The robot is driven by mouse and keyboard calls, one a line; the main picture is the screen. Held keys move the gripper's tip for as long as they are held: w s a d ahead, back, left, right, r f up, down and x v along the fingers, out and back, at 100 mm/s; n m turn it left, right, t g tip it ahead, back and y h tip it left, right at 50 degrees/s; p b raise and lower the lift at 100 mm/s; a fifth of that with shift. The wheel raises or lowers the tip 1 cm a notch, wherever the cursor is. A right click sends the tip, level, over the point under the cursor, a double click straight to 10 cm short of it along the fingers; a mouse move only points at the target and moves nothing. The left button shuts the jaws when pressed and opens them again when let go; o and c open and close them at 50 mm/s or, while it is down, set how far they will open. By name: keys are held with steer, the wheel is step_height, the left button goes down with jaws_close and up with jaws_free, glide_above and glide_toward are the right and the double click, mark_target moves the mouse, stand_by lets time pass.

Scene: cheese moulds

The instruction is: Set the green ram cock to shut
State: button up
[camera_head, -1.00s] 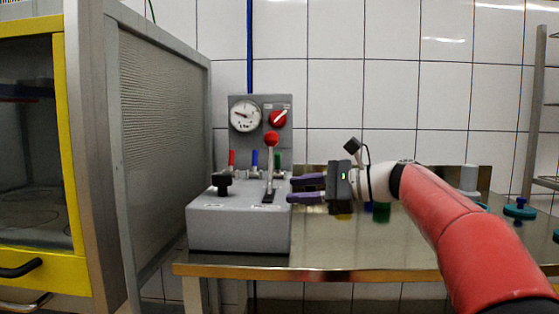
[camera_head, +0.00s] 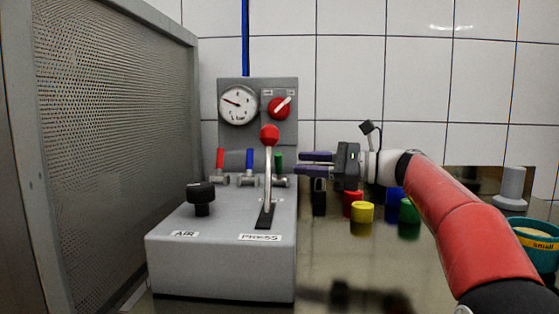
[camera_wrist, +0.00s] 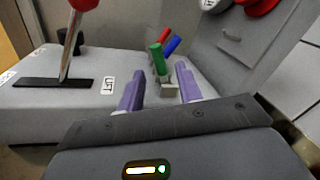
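The green ram cock (camera_head: 278,161) is the rightmost of three small cocks at the back of the grey press box. Its green handle stands up from a metal valve body. It also shows in the wrist view (camera_wrist: 158,60), just beyond the fingertips. My gripper (camera_head: 299,163) comes in from the right with purple fingers, level with the green handle. In the wrist view my gripper (camera_wrist: 159,78) is open, and the green cock stands in line with the gap between its fingers. I see no clear contact.
The blue cock (camera_head: 249,161) and red cock (camera_head: 220,160) stand left of the green one. A red-knobbed lever (camera_head: 268,180) rises in front. A black knob (camera_head: 201,194), gauge (camera_head: 238,105) and red dial (camera_head: 279,107) are nearby. Several coloured pots, including a yellow one (camera_head: 362,212), stand right.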

mark_target(279, 171)
steer(key=x, duration=0.7)
steer(key=shift+s, duration=0.1)
jaws_close()
